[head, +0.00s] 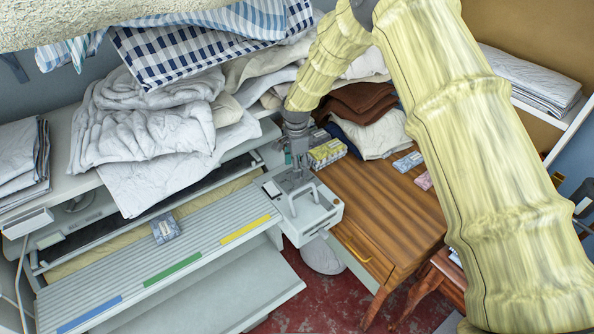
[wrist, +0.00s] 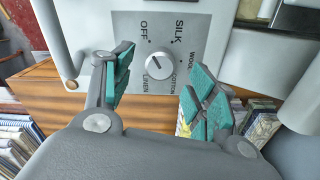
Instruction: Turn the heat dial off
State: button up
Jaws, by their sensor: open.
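The heat dial (wrist: 158,66) is a small round pale knob on a grey plate (wrist: 190,28) marked OFF, SILK, WOOL, COTTON and LINEN. Its pointer setting is too small to read surely. My gripper (wrist: 161,78) is open, with one teal-padded finger to the left of the dial and one to the right. The fingers appear apart from the knob, and nothing is held. In the head view my gripper (head: 297,168) points down over the ironer's light grey end box (head: 322,212). The dial cannot be made out there.
The ironer's slatted board (head: 200,245), with blue, green and yellow strips, lies left of the end box. White linens (head: 150,125) are heaped behind it. A wooden table (head: 385,205) stands close on the right, with small boxes (head: 325,152) and folded cloths.

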jog(key=f, duration=0.1)
jog(key=w+f, duration=0.1)
jog(key=shift+w+d+f+p, duration=0.15)
jog(key=shift+f+p, duration=0.25)
jog(key=shift+s+f, duration=0.3)
jog(key=shift+f, duration=0.1)
jog(key=shift+s+p, duration=0.35)
jog(key=shift+s, duration=0.15)
jog(key=shift+w+f, duration=0.5)
jog(key=shift+f, duration=0.1)
jog(key=shift+s+r, duration=0.25)
jog(key=shift+r, duration=0.05)
jog(key=c, duration=0.7)
jog(key=shift+f, duration=0.1)
jog(key=c, duration=0.3)
